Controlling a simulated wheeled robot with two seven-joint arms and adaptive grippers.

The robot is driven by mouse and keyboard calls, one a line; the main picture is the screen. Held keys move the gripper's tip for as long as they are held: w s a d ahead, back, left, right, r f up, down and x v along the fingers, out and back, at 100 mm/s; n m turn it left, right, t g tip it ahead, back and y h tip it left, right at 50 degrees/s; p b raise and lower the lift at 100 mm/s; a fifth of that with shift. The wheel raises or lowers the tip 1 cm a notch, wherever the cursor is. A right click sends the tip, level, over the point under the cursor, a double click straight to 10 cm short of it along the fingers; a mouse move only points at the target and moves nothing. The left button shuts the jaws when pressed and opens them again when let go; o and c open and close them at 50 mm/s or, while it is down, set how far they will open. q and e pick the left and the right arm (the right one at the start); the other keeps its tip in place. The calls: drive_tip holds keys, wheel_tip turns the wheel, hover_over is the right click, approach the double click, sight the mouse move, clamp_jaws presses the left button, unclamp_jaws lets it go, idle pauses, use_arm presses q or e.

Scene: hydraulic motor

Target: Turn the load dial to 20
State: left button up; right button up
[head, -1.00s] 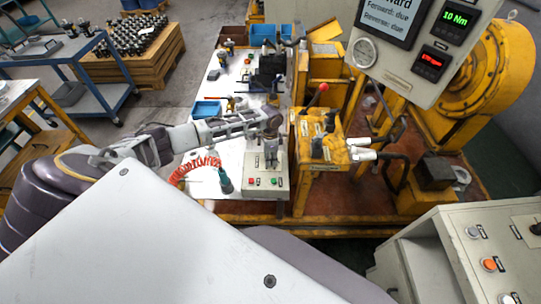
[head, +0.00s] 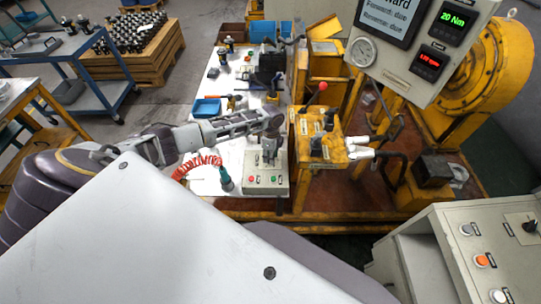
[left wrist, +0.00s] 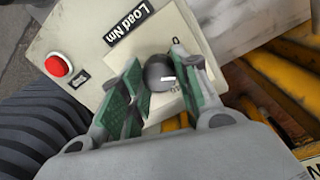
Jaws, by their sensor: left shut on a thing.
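The beige control box (head: 255,184) stands at the near end of the white table, with a red and a green button. My left gripper (head: 269,156) points down over the box. In the left wrist view, the dark round load dial (left wrist: 159,72) sits under the "Load Nm" label (left wrist: 115,22), and a white mark shows on it. The green-padded fingers of my left gripper (left wrist: 158,85) are shut on the dial, one on each side. The display (head: 452,19) reads 20 Nm in green. My right gripper is not in view.
A red button (left wrist: 57,66) is beside the dial. A coiled red hose (head: 197,165) lies left of the box. A grey cabinet (head: 460,215) is at the lower right.

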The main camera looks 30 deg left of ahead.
use_arm(q)
drive_tip(key=o, duration=1)
drive_tip(key=shift+r, duration=0.15)
drive_tip(key=shift+w+r, duration=0.2)
drive_tip(key=shift+r, duration=2.75)
drive_tip(key=shift+w+r, duration=0.15)
drive_tip(key=shift+r, duration=2.8)
drive_tip(key=shift+f, duration=0.1)
